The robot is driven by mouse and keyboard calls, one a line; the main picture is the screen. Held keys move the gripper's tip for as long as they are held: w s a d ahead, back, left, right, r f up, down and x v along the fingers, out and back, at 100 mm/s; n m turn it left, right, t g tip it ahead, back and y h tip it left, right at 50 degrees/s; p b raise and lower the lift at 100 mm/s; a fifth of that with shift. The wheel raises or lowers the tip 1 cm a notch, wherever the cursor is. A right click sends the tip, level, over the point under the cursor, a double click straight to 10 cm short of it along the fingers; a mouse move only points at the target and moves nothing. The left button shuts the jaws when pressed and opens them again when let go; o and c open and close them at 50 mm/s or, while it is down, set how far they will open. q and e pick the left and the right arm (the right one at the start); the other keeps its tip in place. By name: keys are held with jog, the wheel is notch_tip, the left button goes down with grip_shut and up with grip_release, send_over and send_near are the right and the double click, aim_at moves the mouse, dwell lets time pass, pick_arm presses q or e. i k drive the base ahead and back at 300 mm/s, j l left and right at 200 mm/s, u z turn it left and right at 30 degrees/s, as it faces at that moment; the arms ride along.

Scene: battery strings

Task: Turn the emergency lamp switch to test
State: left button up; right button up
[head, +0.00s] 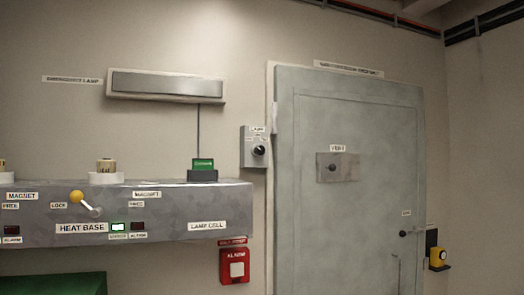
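The emergency lamp (166,86) is a long grey unlit fixture high on the wall at left, with a label beside it. A cable runs down from it to a green cell (203,164) in a dark holder on the grey shelf. The lamp switch (259,151) is a dark round knob on a small grey box left of the door, under a label that seems to read "LAMP". The knob's setting is too small to tell. Neither gripper is in view.
A grey shelf panel (170,204) juts from the wall at left, with a yellow-knobbed lever (77,197). A red alarm box (234,266) hangs below the switch. A closed grey door (372,225) stands to the right. A green object (60,285) is at lower left.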

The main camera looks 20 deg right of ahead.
aim_at(260, 150)
jog(key=i+l, duration=0.15)
jog(key=l, duration=0.3)
jog(key=i+l, duration=0.15)
jog(key=l, duration=0.35)
jog(key=i+l+u, duration=0.1)
jog(key=l, duration=0.35)
jog(key=i+l, duration=0.15)
jog(key=l, duration=0.35)
jog(key=i+l, duration=0.15)
jog(key=l, duration=0.3)
jog(key=i+l, duration=0.1)
jog(key=l, duration=0.4)
jog(key=i+l+u, duration=0.1)
jog(key=l, duration=0.35)
jog(key=i+l, duration=0.15)
jog(key=l, duration=0.35)
